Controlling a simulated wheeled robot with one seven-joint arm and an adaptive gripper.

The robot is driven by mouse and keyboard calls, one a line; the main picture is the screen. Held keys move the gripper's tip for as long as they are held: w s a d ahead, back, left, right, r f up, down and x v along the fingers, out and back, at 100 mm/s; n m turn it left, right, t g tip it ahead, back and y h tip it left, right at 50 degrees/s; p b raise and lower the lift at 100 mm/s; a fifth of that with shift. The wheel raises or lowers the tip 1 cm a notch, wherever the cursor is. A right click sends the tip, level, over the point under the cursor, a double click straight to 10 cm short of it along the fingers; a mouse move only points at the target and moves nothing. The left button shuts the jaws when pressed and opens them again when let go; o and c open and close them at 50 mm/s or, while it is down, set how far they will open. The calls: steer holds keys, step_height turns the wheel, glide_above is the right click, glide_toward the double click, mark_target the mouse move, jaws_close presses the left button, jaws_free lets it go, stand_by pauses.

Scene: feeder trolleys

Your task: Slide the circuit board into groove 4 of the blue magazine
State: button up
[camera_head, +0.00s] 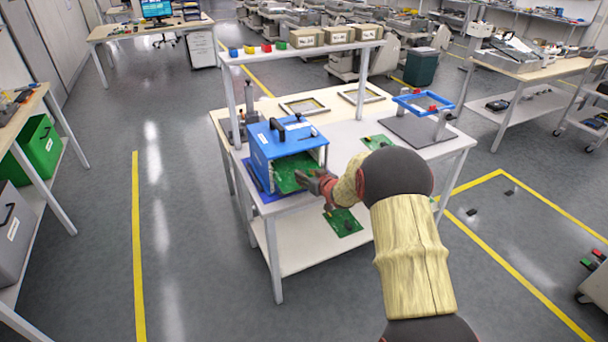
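The blue magazine (262,154) stands on the left part of the white table, its open side facing right and toward me. A green circuit board (288,176) shows in that opening, partly inside and partly sticking out. My gripper (306,182) is just outside the opening at the board's outer edge and appears shut on it. The grooves are too small and too shaded to tell apart, so I cannot tell which one the board lines up with.
A green board (376,142) lies on the table (345,145) behind my arm; another (342,222) lies lower, over the bottom shelf. A blue frame (422,103) stands at the right. A raised shelf (300,50) with boxes and colored blocks spans the back.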

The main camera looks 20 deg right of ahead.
steer(key=v, duration=0.9)
steer(key=shift+s+r, duration=0.15)
steer(key=shift+s, duration=0.1)
steer(key=s+d+f+g+h, duration=0.2)
steer(key=s+d+f+g, duration=0.2)
steer(key=s+f, duration=0.3)
steer(key=s+m+g+h, duration=0.1)
steer(key=s+m+g, duration=0.15)
steer(key=s, duration=0.55)
steer(key=s+a+r+n+y, duration=0.1)
steer(key=s+a+r, duration=1)
steer(key=s, duration=0.3)
steer(key=s+a+r+n+g+y, duration=0.1)
steer(key=s+a+r, duration=1)
steer(key=s, duration=0.3)
steer(key=shift+a+y, duration=0.3)
steer(key=shift+a, duration=0.3)
